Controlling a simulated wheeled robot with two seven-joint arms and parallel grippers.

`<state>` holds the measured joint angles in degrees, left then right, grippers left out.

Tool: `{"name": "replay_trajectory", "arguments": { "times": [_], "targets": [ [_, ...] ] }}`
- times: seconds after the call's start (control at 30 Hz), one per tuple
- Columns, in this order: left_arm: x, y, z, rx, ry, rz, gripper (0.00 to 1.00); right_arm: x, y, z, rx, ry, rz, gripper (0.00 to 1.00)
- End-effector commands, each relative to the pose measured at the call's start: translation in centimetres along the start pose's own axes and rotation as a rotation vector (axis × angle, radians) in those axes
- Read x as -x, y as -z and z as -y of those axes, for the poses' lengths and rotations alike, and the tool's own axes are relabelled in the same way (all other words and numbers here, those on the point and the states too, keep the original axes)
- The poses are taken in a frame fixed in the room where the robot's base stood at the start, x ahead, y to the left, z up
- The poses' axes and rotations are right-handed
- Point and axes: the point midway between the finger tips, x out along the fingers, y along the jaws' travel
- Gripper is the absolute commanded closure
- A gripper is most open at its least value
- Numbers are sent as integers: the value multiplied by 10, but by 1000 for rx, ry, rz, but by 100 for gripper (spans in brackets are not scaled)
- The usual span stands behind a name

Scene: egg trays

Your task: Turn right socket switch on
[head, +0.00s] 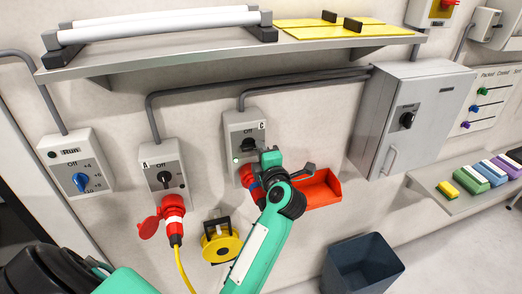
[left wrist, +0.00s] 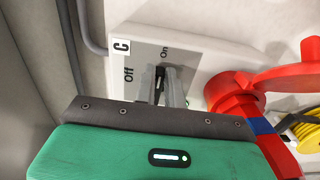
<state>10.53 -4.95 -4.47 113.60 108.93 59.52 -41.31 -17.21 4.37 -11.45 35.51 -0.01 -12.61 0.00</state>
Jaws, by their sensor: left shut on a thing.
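The right socket box (head: 240,122), marked C, is a grey unit on the wall. It fills the middle of the left wrist view (left wrist: 190,48), with "Off" at the left and "On" at the top. Its black switch knob (left wrist: 160,76) lies between the fingers of my left gripper (left wrist: 165,88) and seems to point towards "On"; its base is partly hidden. In the head view, my left gripper (head: 262,158) reaches the box from below right and is shut on the knob. A red plug (left wrist: 235,95) sits beside the fingers. My right gripper is not in view.
Socket box A (head: 160,165) with a red plug (head: 173,212) and the Run switch box (head: 75,165) are to the left. A red tray (head: 318,190) is just right of my gripper. A grey cabinet (head: 415,115) stands further right. A shelf (head: 200,62) juts out above.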

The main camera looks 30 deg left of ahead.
Motion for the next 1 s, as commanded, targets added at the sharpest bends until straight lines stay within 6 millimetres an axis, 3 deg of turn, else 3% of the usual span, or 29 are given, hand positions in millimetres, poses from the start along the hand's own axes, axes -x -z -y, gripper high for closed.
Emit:
{"name": "replay_trajectory", "arguments": {
  "times": [0.43,0.47,0.57,0.87,1.0],
  "targets": [
    [-1,1,-1,-12,-2,-2,100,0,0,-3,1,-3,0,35],
    [-1,1,-1,-12,-2,-2,87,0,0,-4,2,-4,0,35],
    [0,1,-1,-11,-2,-2,68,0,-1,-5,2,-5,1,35],
    [1,0,0,-10,0,0,67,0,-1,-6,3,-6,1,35],
    [15,0,0,-9,1,0,67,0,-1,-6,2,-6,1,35]
  ]
}}
